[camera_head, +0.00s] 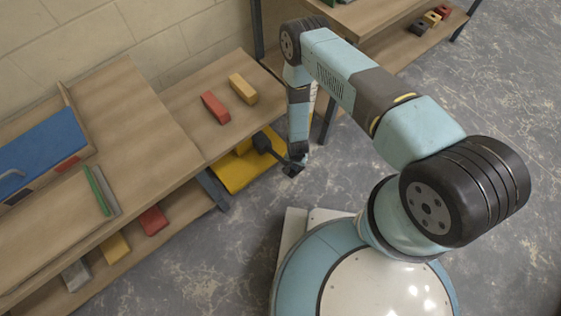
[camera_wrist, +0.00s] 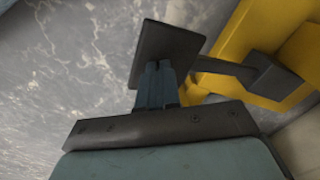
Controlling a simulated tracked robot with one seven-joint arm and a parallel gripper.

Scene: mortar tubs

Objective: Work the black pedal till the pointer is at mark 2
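The black pedal is a flat dark plate (camera_wrist: 168,48) on a bar that runs to a black block (camera_wrist: 272,80) on a yellow body (camera_wrist: 282,45). In the head view the pedal (camera_head: 292,169) juts right from the yellow body (camera_head: 240,168), low beside the bench. My gripper (camera_wrist: 158,66) points at the pedal plate with its two fingers together and nothing seen between them. The fingertips overlap the plate; whether they touch it I cannot tell. In the head view my gripper (camera_head: 299,160) is just above the pedal. No pointer or marks can be made out.
A wooden bench (camera_head: 150,115) stands at left, with a red block (camera_head: 215,107) and a yellow block (camera_head: 242,88) on top. A blue panel (camera_head: 40,150) lies farther left. Several blocks lie on lower shelves. The grey floor (camera_head: 490,100) is open at right.

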